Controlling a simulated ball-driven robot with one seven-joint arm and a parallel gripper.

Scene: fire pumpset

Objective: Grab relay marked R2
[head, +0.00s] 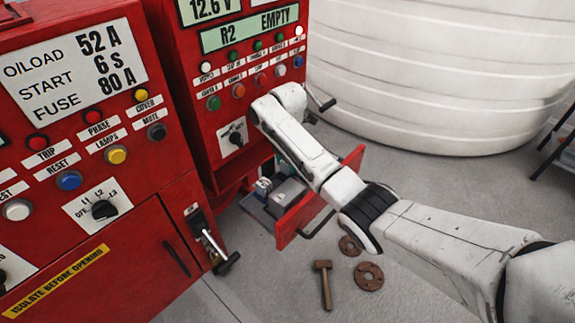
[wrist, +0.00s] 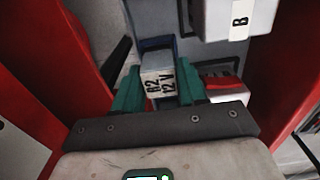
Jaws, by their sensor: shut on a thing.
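The relay (wrist: 158,80), a pale block lettered "R2 12V", sits between the green fingers of my gripper (wrist: 158,92) in the wrist view. The fingers press on it from both sides. A dark blue part shows just behind its top. I cannot tell whether its base touches anything below. In the head view my arm reaches over the open red drawer (head: 296,217), and the arm hides the relay and most of the gripper. The panel display (head: 250,31) reads "R2 EMPTY".
A pale block marked "B" (wrist: 235,18) stands close to the right of the relay. Red drawer walls flank the gripper. Red control cabinets (head: 95,160) stand at left, a white tank (head: 440,75) behind. A hammer (head: 324,285) and rusty flanges (head: 368,276) lie on the floor.

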